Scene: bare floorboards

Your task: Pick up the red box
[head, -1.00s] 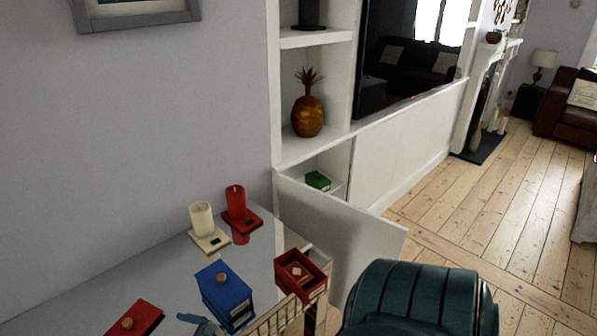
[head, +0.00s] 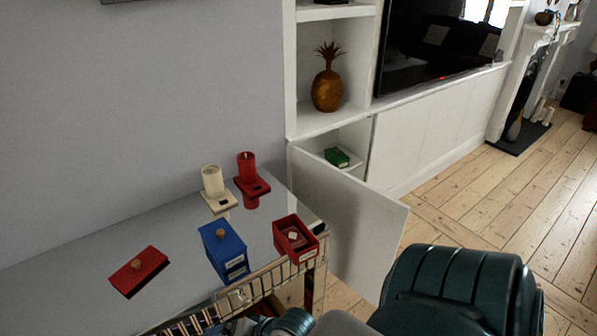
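The red box (head: 296,240) stands open at the right front corner of the glass-topped table, with a small pale item inside. A flat red lid (head: 140,268) with a wooden knob lies on the table further left. A blue box (head: 224,250) with a wooden knob on top stands between them. Teal parts of my own arm show along the bottom edge, below and to the right of the red box. I cannot make out fingers of either gripper, and nothing holds the red box.
A cream candle (head: 212,182) and a red candle (head: 248,170) stand behind the boxes on the table (head: 70,270). An open white cabinet door (head: 345,220) stands close to the table's right end. A small green box (head: 337,157) sits in the cabinet.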

